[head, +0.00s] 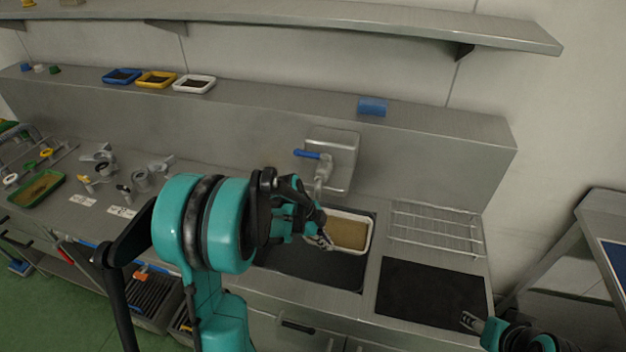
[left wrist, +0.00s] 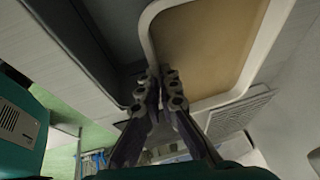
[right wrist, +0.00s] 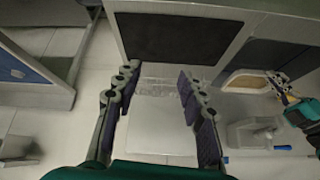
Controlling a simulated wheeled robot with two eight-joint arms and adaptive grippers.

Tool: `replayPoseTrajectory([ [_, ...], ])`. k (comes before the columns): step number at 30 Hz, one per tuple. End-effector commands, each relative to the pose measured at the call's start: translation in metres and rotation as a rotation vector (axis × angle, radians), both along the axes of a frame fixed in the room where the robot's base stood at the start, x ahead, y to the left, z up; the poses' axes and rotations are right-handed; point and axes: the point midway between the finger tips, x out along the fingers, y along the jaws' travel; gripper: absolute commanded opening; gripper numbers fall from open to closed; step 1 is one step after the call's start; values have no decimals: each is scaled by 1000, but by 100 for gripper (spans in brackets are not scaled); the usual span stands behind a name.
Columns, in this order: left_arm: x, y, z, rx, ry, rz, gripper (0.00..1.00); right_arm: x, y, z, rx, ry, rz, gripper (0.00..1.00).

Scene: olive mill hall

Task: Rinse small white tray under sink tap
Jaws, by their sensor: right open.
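A small white tray (head: 371,238) with a tan-brown inside is over the back right part of the dark sink basin (head: 318,268), below and just right of the tap (head: 323,173). The tap has a blue lever (head: 308,154); I make out no water stream. My left gripper (head: 326,241) is shut on the tray's left rim. In the left wrist view its fingertips (left wrist: 160,76) pinch the white rim (left wrist: 146,30). My right gripper (head: 468,320) is open and empty near the dark mat's front right; its spread fingers (right wrist: 158,78) show in the right wrist view.
A wire drying rack (head: 436,230) lies right of the sink, behind the black mat (head: 432,291). Blue, yellow and white trays (head: 194,84) with dark contents and a blue block (head: 373,106) stand on the ledge. Metal parts (head: 141,179) and a green tray (head: 38,188) are at the left.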

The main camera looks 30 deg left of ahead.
Motion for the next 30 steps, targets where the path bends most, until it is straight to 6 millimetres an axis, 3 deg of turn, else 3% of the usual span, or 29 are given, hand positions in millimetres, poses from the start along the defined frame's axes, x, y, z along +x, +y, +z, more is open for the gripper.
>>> replayPoseTrajectory([
  [6,0,0,0,0,0,0,0,56,64,34,137,52,178,41],
  [15,0,0,0,0,0,0,0,130,163,66,345,82,456,41],
  [24,0,0,0,0,0,0,0,195,260,81,567,48,741,41],
  [30,0,0,0,0,0,0,0,228,320,81,724,-12,926,41],
])
